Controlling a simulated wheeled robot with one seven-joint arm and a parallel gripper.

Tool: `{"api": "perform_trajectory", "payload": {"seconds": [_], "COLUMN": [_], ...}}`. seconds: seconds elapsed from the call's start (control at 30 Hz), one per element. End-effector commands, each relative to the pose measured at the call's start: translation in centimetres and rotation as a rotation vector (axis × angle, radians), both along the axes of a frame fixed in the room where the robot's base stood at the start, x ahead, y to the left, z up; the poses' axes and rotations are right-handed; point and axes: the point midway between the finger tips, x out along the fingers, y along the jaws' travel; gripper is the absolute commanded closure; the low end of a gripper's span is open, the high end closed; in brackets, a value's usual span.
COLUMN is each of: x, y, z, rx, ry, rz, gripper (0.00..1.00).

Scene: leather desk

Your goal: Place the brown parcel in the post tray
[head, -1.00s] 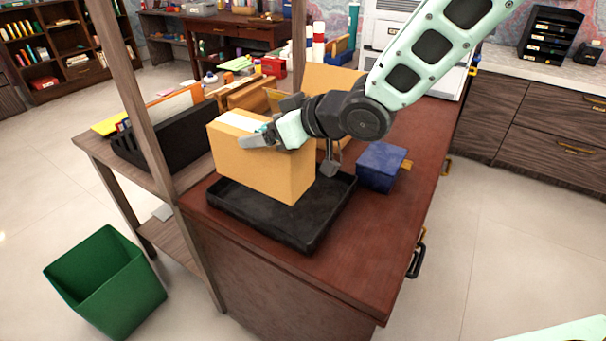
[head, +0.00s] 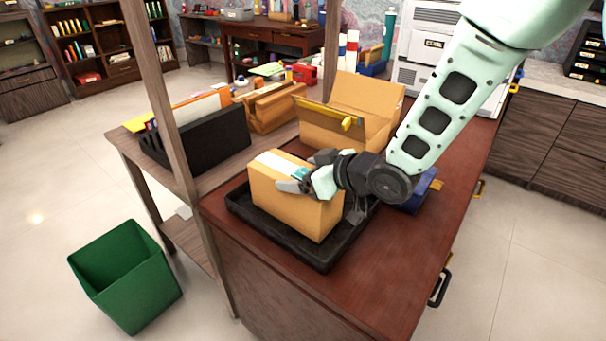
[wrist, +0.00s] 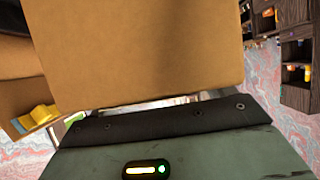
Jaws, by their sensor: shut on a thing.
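The brown parcel (head: 300,203) is a cardboard box with a pale strip on top. It is upright within the outline of the black post tray (head: 285,247) on the red-brown desk. I cannot tell whether its underside touches the tray floor. My gripper (head: 302,175) is shut on the parcel near its top, reaching in from the right. In the wrist view the parcel (wrist: 135,50) fills the upper middle and hides the fingertips. The tray's front and right rims show; the parcel hides much of its floor.
An open cardboard box (head: 350,110) stands behind the tray. A blue box (head: 412,203) is to the right, partly hidden by my arm. A black file rack (head: 200,145) and a wooden post (head: 165,100) are at the left. A green bin (head: 125,275) stands on the floor. The desk's front right is clear.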

Motion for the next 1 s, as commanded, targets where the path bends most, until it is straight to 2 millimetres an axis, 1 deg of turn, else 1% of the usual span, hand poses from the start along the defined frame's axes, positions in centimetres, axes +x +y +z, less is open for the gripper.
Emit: {"api": "perform_trajectory", "payload": {"seconds": [0.23, 0.37, 0.4, 0.43, 0.47, 0.67, 0.77, 0.87, 1.0], "x": [0.1, 0.1, 0.0, 0.0, 0.0, 0.0, 0.0, -0.6, -2.2], "y": [0.1, 0.1, 0.0, 0.0, 0.0, 0.0, 0.0, -0.9, -2.9], "z": [-0.1, -0.5, -0.5, -0.5, -0.5, -0.4, 0.0, 0.4, 1.6], "rx": [0.004, 0.003, 0.002, 0.002, 0.002, 0.002, 0.001, 0.002, 0.001], "ry": [-0.004, -0.004, -0.002, -0.001, -0.001, -0.001, -0.002, -0.003, -0.004], "rz": [0.0, 0.0, 0.0, 0.0, 0.0, 0.0, 0.0, 0.0, -0.002], "gripper": [0.72, 0.72, 0.1, 0.02, 0.0, 0.0, 0.0, 0.0, 0.0]}}
